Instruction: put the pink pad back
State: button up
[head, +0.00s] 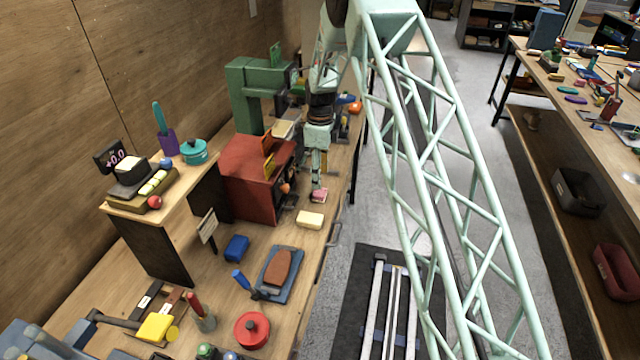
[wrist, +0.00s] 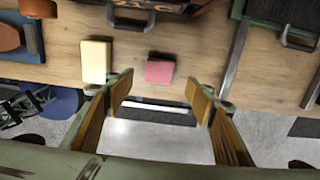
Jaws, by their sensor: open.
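The pink pad (wrist: 159,72) lies flat on the wooden bench near its front edge. In the head view the pad (head: 318,196) shows just below my gripper (head: 318,178), in front of the red box-shaped machine (head: 250,180). In the wrist view my gripper (wrist: 160,95) is open with nothing between its fingers. The pad lies beyond the fingertips, roughly centred between them and apart from both. A cream block (wrist: 95,62) lies to the left of the pad; it also shows in the head view (head: 310,220).
A blue board with a brown sole-shaped piece (head: 277,268) lies nearer, with a blue block (head: 237,248) beside it. A green press-like machine (head: 245,95) stands behind the red one. Drawer handles (head: 334,235) stick out along the bench front.

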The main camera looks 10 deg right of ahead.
jog(key=shift+r, duration=1.9)
